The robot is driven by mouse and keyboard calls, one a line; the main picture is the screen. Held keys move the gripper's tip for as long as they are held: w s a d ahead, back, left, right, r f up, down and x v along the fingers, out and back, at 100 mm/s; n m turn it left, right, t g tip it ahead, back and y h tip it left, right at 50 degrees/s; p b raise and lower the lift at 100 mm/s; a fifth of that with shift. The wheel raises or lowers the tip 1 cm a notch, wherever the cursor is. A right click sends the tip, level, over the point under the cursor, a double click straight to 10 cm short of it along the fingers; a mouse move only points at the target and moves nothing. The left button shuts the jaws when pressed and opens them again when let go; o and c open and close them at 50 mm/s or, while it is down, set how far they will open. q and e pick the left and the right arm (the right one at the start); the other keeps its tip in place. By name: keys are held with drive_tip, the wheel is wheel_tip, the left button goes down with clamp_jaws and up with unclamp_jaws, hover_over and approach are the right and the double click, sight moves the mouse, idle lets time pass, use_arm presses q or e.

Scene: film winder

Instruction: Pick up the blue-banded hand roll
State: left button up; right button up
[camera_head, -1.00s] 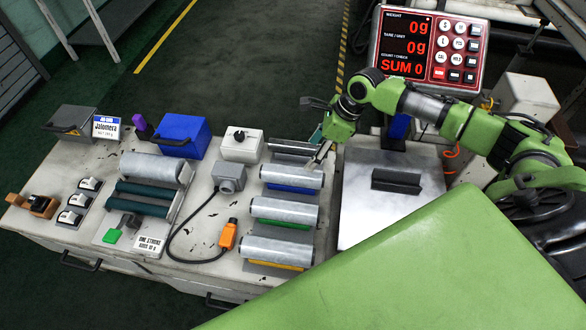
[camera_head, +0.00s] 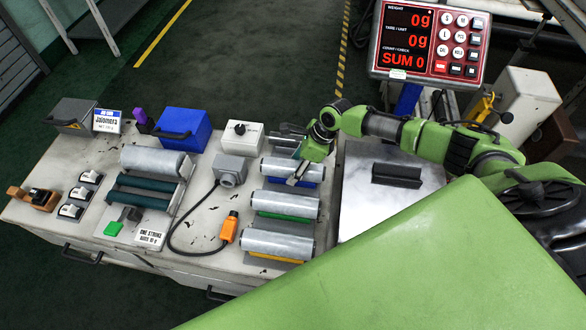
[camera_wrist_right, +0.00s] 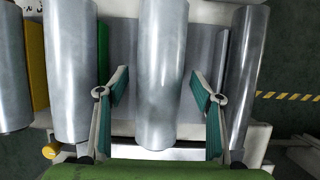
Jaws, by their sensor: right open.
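The blue-banded hand roll (camera_head: 275,166) is a silver-grey cylinder lying on the bench, with a blue strip (camera_head: 312,184) showing along its near side. My right gripper (camera_head: 297,176) is at the right part of this roll in the head view. In the right wrist view, my right gripper (camera_wrist_right: 158,98) is open, with one teal-padded finger on each side of a grey roll (camera_wrist_right: 160,60). Gaps show between the pads and the roll. No blue strip shows in that view. My left gripper is not in view.
A green-banded roll (camera_head: 286,204) and a yellow-banded roll (camera_head: 278,243) lie in front. A darker metal cylinder (camera_wrist_right: 247,65) is close to the right finger in the wrist view. The scale plate (camera_head: 358,205) is to the right.

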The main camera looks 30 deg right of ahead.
drive_tip(key=c, duration=1.5)
drive_tip(key=shift+o, duration=0.2)
drive_tip(key=shift+r, duration=0.15)
